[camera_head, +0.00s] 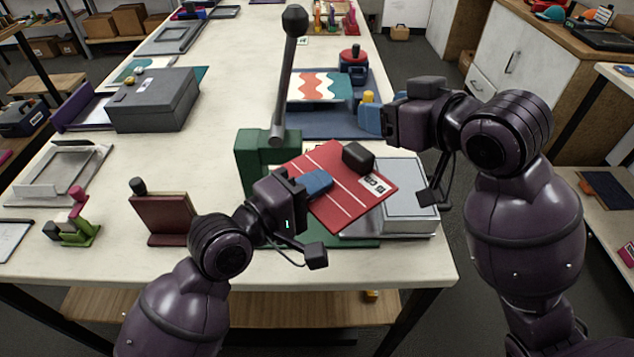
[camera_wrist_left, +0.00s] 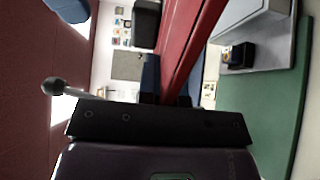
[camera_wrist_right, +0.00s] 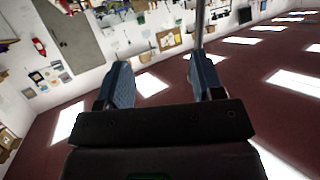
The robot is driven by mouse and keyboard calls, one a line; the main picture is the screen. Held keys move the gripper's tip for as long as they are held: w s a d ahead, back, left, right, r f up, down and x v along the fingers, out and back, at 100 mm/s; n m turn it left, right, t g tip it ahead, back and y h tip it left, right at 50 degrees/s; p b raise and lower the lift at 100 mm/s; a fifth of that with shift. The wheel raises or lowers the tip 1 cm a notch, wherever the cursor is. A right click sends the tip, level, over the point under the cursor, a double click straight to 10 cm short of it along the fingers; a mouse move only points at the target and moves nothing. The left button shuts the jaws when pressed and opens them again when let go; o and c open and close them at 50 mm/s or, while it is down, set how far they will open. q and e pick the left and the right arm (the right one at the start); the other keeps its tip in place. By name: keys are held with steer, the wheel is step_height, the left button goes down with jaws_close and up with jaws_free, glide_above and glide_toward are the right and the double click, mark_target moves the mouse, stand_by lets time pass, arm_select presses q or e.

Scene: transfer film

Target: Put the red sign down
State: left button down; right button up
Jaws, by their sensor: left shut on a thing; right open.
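The red sign (camera_head: 335,200) is a flat red panel with white lines, a small white label and a black block at its upper edge. It is held tilted above the front of the table, in front of a green lever press (camera_head: 262,150). My left gripper (camera_head: 316,183) is shut on the sign's left edge. The left wrist view shows the red sign (camera_wrist_left: 188,40) edge-on between the blue fingers. My right gripper (camera_head: 368,118) is open and empty, up and to the right of the sign. Its spread fingers (camera_wrist_right: 160,78) show in the right wrist view.
A grey-white block on a metal plate (camera_head: 410,190) lies behind and right of the sign. A grey box (camera_head: 152,100), a dark red upright block (camera_head: 163,215) and a green-pink stand (camera_head: 75,225) are at left. Bare tabletop (camera_head: 215,165) lies left of the press.

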steer(key=d+f+m+t+h, duration=0.2)
steer(key=d+f+m+h, duration=0.2)
steer(key=d+f, duration=0.9)
steer(key=s+d+f+m+h, duration=0.1)
steer(key=s+d+f+h, duration=0.1)
steer(key=s+d+f, duration=0.3)
steer(key=s+d+f+g+h, duration=0.1)
steer(key=d+f, duration=0.1)
steer(key=f, duration=0.4)
steer(key=s+d+f+m+h, duration=0.1)
steer(key=s+d+f+h, duration=0.1)
steer(key=s+d+f, duration=0.3)
steer(key=s+a+f, duration=0.5)
steer(key=a+f, duration=0.1)
steer(key=f, duration=0.4)
steer(key=shift+s+a+f+n+y, duration=0.3)
steer(key=shift+s+f+y, duration=0.1)
